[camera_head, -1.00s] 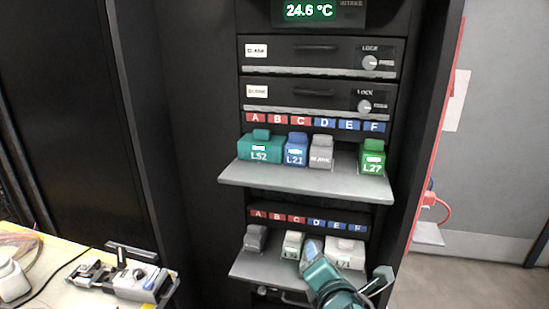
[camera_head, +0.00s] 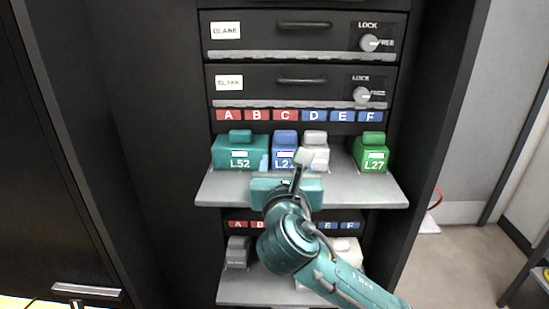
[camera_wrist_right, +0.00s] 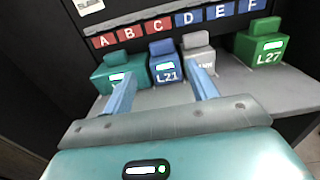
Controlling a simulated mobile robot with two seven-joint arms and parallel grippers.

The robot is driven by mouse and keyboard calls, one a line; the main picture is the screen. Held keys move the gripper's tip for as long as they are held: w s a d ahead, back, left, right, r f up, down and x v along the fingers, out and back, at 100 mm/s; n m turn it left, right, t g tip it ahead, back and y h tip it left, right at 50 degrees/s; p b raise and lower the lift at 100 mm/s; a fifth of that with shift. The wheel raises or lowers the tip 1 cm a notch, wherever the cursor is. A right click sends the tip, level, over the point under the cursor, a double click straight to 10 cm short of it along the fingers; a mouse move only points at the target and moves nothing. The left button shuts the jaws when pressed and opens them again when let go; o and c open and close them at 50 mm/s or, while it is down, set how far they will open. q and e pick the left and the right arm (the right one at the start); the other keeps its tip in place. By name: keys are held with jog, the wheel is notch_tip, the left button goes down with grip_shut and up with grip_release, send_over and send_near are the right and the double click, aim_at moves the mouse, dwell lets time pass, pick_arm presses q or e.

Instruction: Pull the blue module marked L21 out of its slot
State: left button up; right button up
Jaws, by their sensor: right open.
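The blue module L21 (camera_head: 284,143) sits on the upper shelf under letter C, between the teal module L52 (camera_head: 239,150) and a grey module (camera_head: 316,146). My right gripper (camera_head: 285,160) is in front of it, partly covering its label. In the right wrist view the blue module (camera_wrist_right: 164,64) stands upright just beyond the open fingers (camera_wrist_right: 162,92), roughly centred between them. The left finger overlaps the teal module in the picture and the right one overlaps the grey module. Whether a finger touches anything cannot be told. My left gripper is not in view.
A green module L27 (camera_head: 371,151) stands at the right of the upper shelf (camera_head: 385,193), with bare shelf between it and the grey module. A lower shelf (camera_head: 230,290) holds more modules, partly hidden by my right arm. Two locked-style drawers (camera_head: 300,83) are above.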

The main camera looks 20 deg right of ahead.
aim_at(286, 134)
jog(key=shift+s+d+r, duration=0.1)
jog(key=p+x, duration=0.1)
jog(key=x, duration=1.2)
jog(key=shift+p, duration=0.35)
jog(key=c, duration=0.9)
